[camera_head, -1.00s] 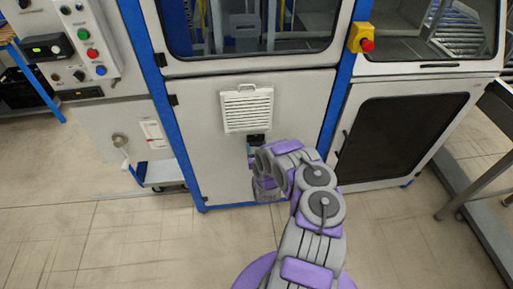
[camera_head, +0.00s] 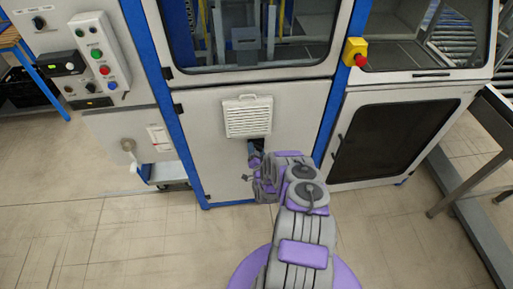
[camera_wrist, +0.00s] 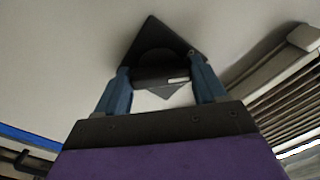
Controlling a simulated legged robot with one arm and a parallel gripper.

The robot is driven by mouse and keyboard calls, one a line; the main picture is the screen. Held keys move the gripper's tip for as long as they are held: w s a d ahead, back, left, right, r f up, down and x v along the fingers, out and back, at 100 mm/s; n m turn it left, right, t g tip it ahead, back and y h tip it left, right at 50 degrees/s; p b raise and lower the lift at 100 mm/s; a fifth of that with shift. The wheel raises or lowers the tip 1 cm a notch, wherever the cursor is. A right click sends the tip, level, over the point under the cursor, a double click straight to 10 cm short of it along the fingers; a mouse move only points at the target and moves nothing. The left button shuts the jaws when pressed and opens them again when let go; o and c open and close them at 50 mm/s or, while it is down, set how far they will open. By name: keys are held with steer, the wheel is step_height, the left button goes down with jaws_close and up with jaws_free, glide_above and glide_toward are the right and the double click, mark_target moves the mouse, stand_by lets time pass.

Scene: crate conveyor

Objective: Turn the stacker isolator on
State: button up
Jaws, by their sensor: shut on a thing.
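The stacker isolator (camera_wrist: 160,27) is a black square plate with a dark knob on the pale cabinet door, turned like a diamond in the wrist view. My gripper (camera_wrist: 160,78) has its two blue fingers on either side of the dark knob and is shut on it. A small pale label shows on the knob's near edge. In the head view my gripper (camera_head: 255,154) is at the door just below the white vent, and the arm hides most of the isolator. The knob's exact setting cannot be told.
The white louvred vent (camera_head: 247,116) is right above the isolator and juts from the door. A button panel (camera_head: 100,55) is at the upper left. A yellow box with a red button (camera_head: 355,52) is on the right post. The floor in front is clear.

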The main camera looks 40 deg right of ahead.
steer(key=m, duration=0.4)
steer(key=shift+s+d+m, duration=0.1)
steer(key=shift+d+m, duration=0.1)
steer(key=shift+m, duration=0.2)
steer(key=m, duration=0.4)
steer(key=shift+s+m, duration=0.1)
steer(key=shift+m, duration=0.2)
steer(key=o, duration=1)
steer(key=shift+d, duration=0.1)
steer(key=shift+o, duration=0.2)
steer(key=shift+a, duration=0.2)
steer(key=p+v, duration=0.1)
steer(key=v, duration=1)
steer(key=shift+s+a, duration=0.2)
steer(key=shift+s, duration=0.1)
